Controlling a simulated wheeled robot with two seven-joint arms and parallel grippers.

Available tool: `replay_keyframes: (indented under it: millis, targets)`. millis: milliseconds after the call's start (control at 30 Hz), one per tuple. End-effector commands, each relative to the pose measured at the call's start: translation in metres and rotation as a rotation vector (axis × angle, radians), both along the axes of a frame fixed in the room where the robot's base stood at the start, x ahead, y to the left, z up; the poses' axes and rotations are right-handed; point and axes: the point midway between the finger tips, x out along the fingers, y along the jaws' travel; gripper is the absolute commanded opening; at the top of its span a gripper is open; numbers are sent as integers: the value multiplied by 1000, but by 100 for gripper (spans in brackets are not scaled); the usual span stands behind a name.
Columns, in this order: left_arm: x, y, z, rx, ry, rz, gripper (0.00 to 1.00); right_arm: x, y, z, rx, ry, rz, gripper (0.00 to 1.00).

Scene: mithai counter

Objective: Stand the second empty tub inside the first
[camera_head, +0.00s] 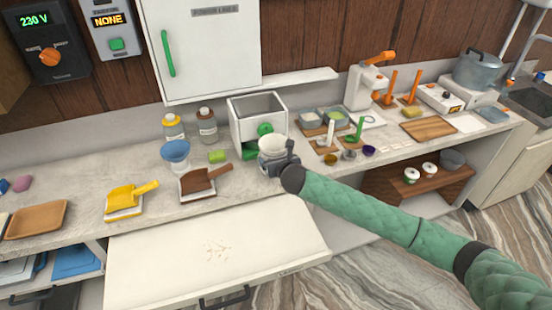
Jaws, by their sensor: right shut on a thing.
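My right gripper (283,160) reaches in from the right on a green-sleeved arm and is shut on a white tub (271,144). The tub is upright, open at the top, in front of the grey-white machine with a green knob. The gripper hides part of the tub's right side and base. I cannot tell whether it touches the counter or whether another tub is under or inside it. I make out no other separate empty white tub. My left gripper is not in view.
Small cups and boards crowd the right. The pale front panel (160,255) holds only crumbs.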

Motion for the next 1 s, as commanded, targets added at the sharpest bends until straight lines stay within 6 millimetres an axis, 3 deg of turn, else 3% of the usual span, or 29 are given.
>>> replay_keyframes:
  millis: [400,433,500,533,767,900,1000]
  targets:
    - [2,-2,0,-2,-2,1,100,0,0,-10,-1,1,0,58]
    - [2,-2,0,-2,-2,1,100,0,0,-11,-1,1,0,84]
    - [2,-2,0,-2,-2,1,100,0,0,-10,0,1,0,98]
    - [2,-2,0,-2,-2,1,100,0,0,-10,0,1,0,100]
    - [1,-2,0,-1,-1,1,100,0,0,-9,0,0,0,100]
    - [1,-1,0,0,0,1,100,0,0,2,1,-2,0,100]
    - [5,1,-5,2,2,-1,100,-13,-5,3,-1,-1,0,100]
